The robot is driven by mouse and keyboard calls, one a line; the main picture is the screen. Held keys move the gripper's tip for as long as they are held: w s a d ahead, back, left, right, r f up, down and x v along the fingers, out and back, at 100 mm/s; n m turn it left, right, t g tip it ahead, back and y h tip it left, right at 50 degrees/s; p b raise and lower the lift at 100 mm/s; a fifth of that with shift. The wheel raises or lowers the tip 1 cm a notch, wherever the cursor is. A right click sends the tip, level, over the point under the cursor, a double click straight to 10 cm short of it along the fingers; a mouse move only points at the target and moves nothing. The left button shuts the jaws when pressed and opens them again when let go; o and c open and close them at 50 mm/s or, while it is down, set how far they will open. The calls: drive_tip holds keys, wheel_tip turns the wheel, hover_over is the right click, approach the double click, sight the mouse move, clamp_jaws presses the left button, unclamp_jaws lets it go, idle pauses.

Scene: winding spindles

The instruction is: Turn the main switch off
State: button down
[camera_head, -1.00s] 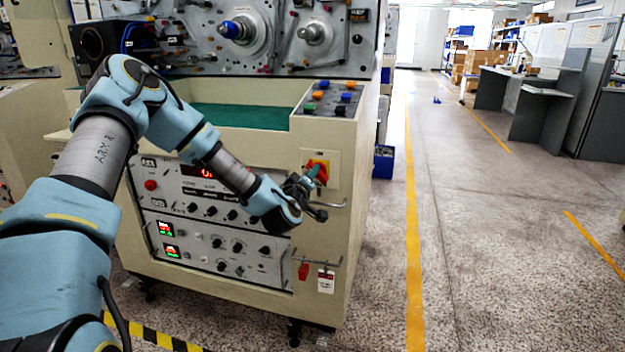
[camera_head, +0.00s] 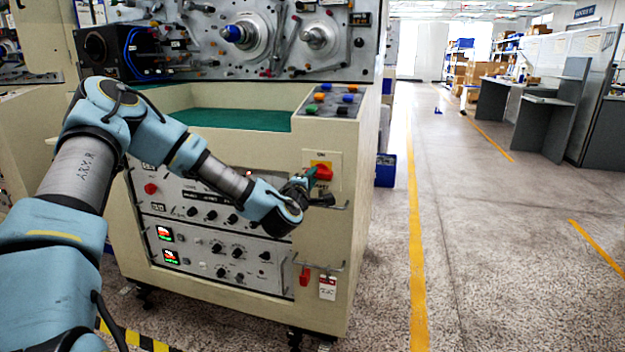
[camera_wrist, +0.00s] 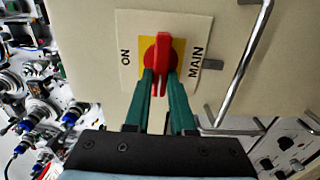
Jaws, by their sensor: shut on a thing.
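The main switch is a red rotary handle (camera_wrist: 161,58) on a yellow square, on a plate (camera_wrist: 128,80) marked ON and MAIN. In the head view the red handle (camera_head: 323,173) is at the upper right of the machine's front, under the word ON. The handle lies sideways, across the upright direction of the plate. My gripper (camera_wrist: 160,88) has its green fingers closed on both sides of the handle's lower part in the wrist view. In the head view my gripper (camera_head: 310,176) reaches the switch from the left and partly hides it.
A metal bar handle (camera_wrist: 245,65) stands out close beside the switch plate. Below it on the machine are another bar (camera_head: 320,267), a red tag (camera_head: 305,275) and a white tag (camera_head: 327,287). Coloured buttons (camera_head: 334,100) sit above. The floor to the right is open.

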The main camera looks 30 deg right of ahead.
idle(0.3)
drive_tip(key=c, duration=0.8)
unclamp_jaws()
drive_tip(key=shift+o, duration=0.2)
drive_tip(key=b+v, duration=0.1)
drive_tip(key=v, duration=0.9)
drive_tip(key=shift+s+a, duration=0.3)
drive_tip(key=shift+f, duration=0.1)
